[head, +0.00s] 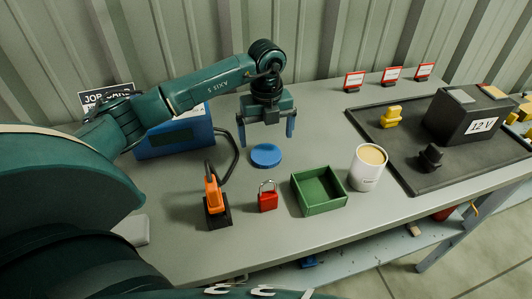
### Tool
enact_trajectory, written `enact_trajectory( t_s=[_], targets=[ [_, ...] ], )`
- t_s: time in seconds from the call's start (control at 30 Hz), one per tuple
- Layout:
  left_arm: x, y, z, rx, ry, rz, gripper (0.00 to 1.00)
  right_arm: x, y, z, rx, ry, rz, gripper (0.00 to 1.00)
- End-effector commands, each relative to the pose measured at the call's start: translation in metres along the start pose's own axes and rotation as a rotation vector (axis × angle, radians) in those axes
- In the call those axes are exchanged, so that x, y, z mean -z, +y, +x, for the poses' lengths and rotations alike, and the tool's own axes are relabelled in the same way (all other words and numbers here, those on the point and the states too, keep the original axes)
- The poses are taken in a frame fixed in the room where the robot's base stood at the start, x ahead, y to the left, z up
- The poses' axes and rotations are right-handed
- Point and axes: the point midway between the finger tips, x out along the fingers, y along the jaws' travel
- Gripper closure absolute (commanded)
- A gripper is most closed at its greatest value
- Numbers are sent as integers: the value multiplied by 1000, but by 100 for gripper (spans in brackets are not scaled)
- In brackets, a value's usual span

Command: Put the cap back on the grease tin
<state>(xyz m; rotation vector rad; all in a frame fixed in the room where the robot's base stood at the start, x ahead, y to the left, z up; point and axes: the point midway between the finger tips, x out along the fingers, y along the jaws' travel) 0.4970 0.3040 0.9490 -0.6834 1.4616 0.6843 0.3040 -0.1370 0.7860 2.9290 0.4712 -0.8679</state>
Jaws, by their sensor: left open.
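The grease tin (367,170) is a white cylinder with a cream-coloured top surface and no cap on it. It stands upright on the bench, right of the green tray. A flat round blue cap (266,156) lies on the bench, left of the tin and apart from it. My left gripper (267,140) is open and empty, pointing down, with its two blue fingers on either side above and just behind the cap. It does not appear to touch the cap. My right gripper is not in view.
An open green tray (318,190) stands between cap and tin. A red padlock (268,197) and an orange-handled tool (214,194) in a black stand are near the front. A blue box (175,137) is behind left. A black mat (400,160) holds a 12 V battery (467,116).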

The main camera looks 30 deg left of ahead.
Motion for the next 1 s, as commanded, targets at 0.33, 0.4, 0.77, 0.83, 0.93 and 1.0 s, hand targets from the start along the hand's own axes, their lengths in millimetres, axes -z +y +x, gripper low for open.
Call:
enact_trajectory(
  t_s=[0.33,0.4,0.77,0.83,0.93,1.0],
  targets=[
    [0,0,5,1,-1,1,3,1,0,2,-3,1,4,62],
    [0,0,6,0,0,1,3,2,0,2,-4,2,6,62],
    [2,1,52,0,0,0,3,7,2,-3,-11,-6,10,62],
    [2,0,56,1,0,0,3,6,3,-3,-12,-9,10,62],
    [2,0,57,1,0,1,3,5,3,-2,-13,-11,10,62],
    [2,0,57,1,-1,1,3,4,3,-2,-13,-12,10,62]
  ],
)
